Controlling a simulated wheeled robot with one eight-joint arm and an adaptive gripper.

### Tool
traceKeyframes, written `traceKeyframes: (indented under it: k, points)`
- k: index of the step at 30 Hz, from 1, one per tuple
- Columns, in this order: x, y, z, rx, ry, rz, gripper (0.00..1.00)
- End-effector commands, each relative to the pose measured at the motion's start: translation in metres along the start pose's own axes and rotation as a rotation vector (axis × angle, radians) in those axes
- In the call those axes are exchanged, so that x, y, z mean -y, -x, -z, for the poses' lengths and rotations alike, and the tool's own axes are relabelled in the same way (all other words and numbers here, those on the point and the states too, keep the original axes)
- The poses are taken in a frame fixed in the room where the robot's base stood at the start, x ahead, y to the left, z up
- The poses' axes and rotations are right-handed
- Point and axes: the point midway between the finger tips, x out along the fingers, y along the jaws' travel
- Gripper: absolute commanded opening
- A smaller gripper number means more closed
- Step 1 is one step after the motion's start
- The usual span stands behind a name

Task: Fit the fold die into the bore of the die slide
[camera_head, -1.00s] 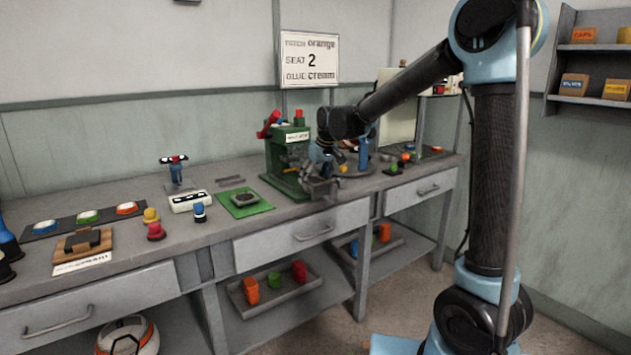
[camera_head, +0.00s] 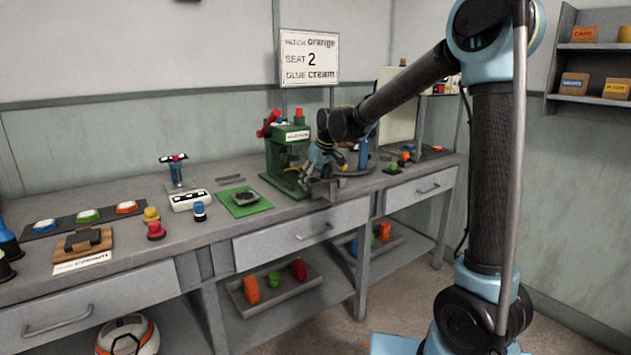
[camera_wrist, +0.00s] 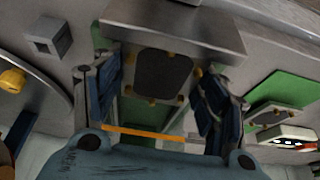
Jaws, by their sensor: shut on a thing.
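My gripper (camera_head: 318,172) is low at the front of the green press (camera_head: 283,155), above the bench. In the wrist view its two fingers (camera_wrist: 158,82) are closed in on a grey piece with a dark rounded face, which I take to be the fold die (camera_wrist: 162,72). A wider grey block (camera_wrist: 175,24) lies just beyond the fingertips. It also shows below the gripper in the head view (camera_head: 331,188). I cannot tell whether it is the die slide or part of the held piece. The bore is not clearly visible.
A green mat (camera_head: 262,205) with a grey part lies left of the press. A white box (camera_head: 189,200) and small coloured knobs stand farther left. In the wrist view a small hollow grey block (camera_wrist: 47,35) and a round dish edge (camera_wrist: 58,88) lie to the left.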

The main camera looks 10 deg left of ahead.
Motion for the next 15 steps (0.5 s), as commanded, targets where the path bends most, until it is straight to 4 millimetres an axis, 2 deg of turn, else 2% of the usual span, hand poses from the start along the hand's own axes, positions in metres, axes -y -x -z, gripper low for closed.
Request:
traceKeyframes:
  k: [15]
  points:
    - [0.0, -0.0097, -0.0041, 0.0, 0.0, 0.0, 0.35]
